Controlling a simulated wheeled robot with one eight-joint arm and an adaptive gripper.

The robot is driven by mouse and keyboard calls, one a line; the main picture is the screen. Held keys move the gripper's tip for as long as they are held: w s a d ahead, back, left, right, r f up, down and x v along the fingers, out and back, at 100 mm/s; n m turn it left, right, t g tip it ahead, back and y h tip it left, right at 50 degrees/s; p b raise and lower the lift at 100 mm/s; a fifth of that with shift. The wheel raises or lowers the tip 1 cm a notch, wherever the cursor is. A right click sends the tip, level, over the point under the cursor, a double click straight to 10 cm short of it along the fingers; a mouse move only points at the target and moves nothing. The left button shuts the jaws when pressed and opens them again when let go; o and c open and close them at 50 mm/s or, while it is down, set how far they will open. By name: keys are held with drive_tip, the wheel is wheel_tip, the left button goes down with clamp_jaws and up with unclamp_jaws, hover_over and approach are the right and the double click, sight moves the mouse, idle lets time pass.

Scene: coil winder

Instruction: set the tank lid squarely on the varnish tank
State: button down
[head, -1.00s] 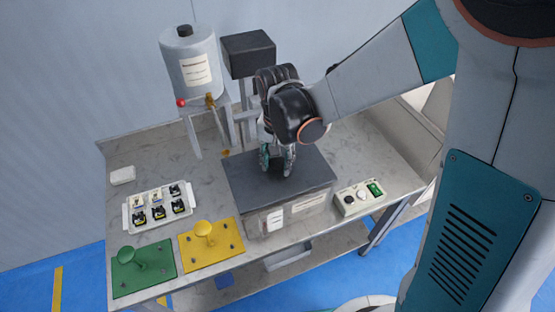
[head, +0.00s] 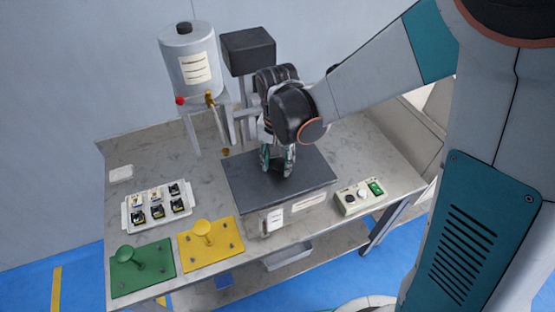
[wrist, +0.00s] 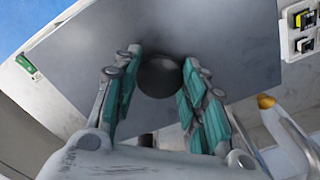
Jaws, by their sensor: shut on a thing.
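The tank lid (head: 250,185) is a dark grey flat plate with a round black knob (wrist: 158,78). It lies over the top of the varnish tank (head: 260,227), a grey metal box with white labels on its front. The lid covers the tank's opening, and its edges run roughly along the tank's walls. I cannot tell whether it is fully seated or a little above the rim. My gripper (head: 277,170) points down at the lid's middle. In the wrist view its green-padded fingers (wrist: 155,88) are shut on the knob from both sides.
A grey cylinder (head: 190,62) with a brass tap and a dark block (head: 248,53) on a post stand behind the tank. A control box (head: 358,198) is at the right. A white parts tray (head: 139,225), a green plate (head: 160,265) and a yellow plate (head: 211,258) are at the left.

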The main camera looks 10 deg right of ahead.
drive_tip(key=shift+f+b, duration=0.35)
drive_tip(key=shift+f, duration=0.15)
drive_tip(key=c, duration=0.9)
unclamp_jaws()
drive_tip(key=shift+r, duration=0.1)
